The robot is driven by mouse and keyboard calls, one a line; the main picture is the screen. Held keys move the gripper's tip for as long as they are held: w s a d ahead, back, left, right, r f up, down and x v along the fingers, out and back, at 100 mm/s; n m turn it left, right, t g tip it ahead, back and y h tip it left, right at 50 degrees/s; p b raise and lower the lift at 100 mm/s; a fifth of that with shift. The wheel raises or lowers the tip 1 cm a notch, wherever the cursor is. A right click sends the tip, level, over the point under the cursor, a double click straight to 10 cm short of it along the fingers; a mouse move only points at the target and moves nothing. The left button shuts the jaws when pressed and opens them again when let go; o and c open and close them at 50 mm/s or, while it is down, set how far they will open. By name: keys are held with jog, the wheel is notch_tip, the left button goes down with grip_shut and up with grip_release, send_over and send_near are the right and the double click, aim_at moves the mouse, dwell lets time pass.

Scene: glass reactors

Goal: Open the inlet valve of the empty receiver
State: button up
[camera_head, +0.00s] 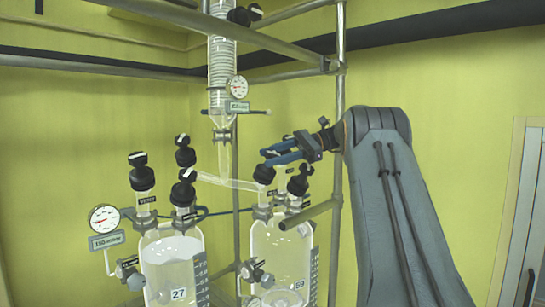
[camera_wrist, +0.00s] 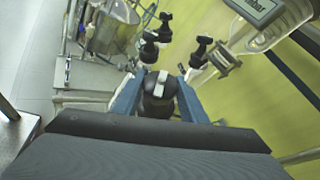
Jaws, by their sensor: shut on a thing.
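The right glass receiver (camera_head: 290,248), tagged 59, looks clear and mostly empty. The left receiver (camera_head: 168,258), tagged 27, holds whitish contents. My gripper (camera_head: 266,157) reaches in from the right with blue fingers over the right receiver's top. It is shut on a black valve knob (camera_head: 264,174) at the left of that top. In the wrist view, the fingers (camera_wrist: 160,80) lie on both sides of the black knob (camera_wrist: 158,104), which has a white bar across its top. The bar runs roughly up and down that picture. The valve below the knob is hidden there.
Another black knob (camera_head: 299,182) stands close to the right of the held one. Several black knobs top the left receiver, with a pressure gauge (camera_head: 104,219) beside it. A coiled glass condenser (camera_head: 222,62) hangs above. A metal post (camera_head: 340,120) stands close to my arm.

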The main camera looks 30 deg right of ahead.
aim_at(278, 154)
jog(key=o, duration=1.1)
jog(key=shift+c, duration=0.2)
jog(key=v, duration=0.6)
jog(key=shift+d+r, duration=0.1)
jog(key=shift+s+d+r+p, duration=0.15)
jog(key=shift+s+d+p, duration=0.05)
jog(key=shift+d+p, duration=0.2)
jog(key=shift+s+d, duration=0.1)
jog(key=shift+d, duration=0.2)
jog(key=shift+a, duration=0.1)
